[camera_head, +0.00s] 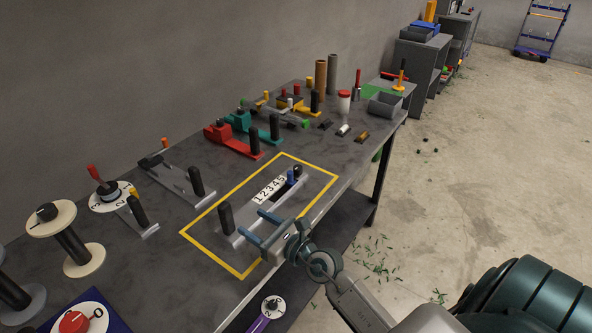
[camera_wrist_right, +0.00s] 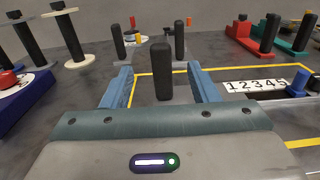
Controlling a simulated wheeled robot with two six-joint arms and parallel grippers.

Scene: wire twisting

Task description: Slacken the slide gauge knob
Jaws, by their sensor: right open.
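The slide gauge is a grey plate inside a yellow outline, with a white scale strip marked 1 to 5 (camera_head: 269,189), which also shows in the right wrist view (camera_wrist_right: 255,86). A small blue piece (camera_head: 290,177) and a dark round knob (camera_head: 297,170) sit at its far end; the blue piece is at the right edge of the right wrist view (camera_wrist_right: 299,80). A black upright post (camera_head: 226,218) stands at its near end. My right gripper (camera_head: 249,222) is open, its blue fingers pointing at this post, which appears between them in the right wrist view (camera_wrist_right: 161,72). My left gripper is out of view.
Red (camera_head: 232,140) and teal (camera_head: 260,127) clamp-like fixtures with black posts stand farther back. Spools (camera_head: 52,215) and a numbered dial (camera_head: 110,195) stand at left. A grey bin (camera_head: 384,105) is at the far end.

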